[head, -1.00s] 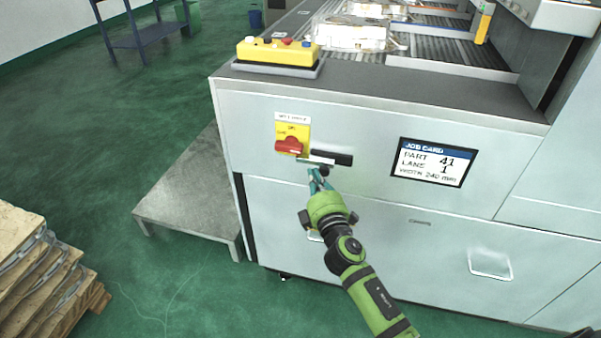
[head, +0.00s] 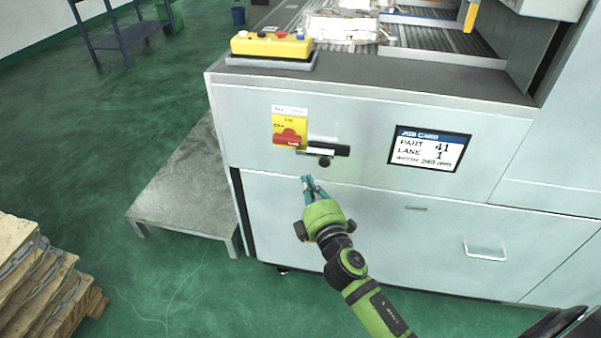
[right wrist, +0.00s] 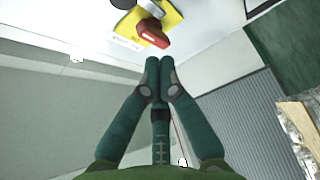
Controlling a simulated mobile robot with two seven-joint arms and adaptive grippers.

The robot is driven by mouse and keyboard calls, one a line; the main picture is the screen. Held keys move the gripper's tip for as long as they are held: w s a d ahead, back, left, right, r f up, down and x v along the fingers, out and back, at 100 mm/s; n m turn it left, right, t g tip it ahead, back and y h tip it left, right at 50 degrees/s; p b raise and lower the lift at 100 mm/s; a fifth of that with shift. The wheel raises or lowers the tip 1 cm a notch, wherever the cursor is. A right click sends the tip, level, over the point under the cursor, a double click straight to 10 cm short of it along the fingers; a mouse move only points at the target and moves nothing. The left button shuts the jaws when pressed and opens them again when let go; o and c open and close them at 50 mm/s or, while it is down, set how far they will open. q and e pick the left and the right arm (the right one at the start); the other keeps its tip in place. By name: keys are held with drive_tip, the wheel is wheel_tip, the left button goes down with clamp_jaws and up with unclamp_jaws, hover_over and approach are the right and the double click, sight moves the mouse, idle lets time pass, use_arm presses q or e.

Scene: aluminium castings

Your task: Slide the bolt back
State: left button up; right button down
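The bolt (head: 315,151) is a silver bar at a black housing (head: 341,149) on the grey machine front. Its black knob (head: 325,162) hangs just below the bar. The bar's left end reaches the lower edge of the yellow switch plate (head: 283,124) with a red handle (head: 288,139). My right gripper (head: 308,179) is below and left of the knob, apart from it. In the right wrist view its teal fingers (right wrist: 159,64) meet at the tips with nothing between them. The red handle (right wrist: 154,34) shows beyond them. My left gripper is not in view.
A job card screen (head: 429,148) is right of the bolt. A yellow button box (head: 270,46) sits on the machine top above. A low grey platform (head: 182,190) stands at the left, and stacked pallets (head: 35,275) lie at lower left.

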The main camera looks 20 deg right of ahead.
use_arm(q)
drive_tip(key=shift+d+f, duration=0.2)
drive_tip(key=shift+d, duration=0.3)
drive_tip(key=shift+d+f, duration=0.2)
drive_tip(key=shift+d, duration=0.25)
use_arm(e)
drive_tip(key=s, duration=0.3)
drive_tip(key=shift+s+a, duration=0.25)
drive_tip(key=shift+a, duration=0.1)
drive_tip(key=shift+f, duration=0.1)
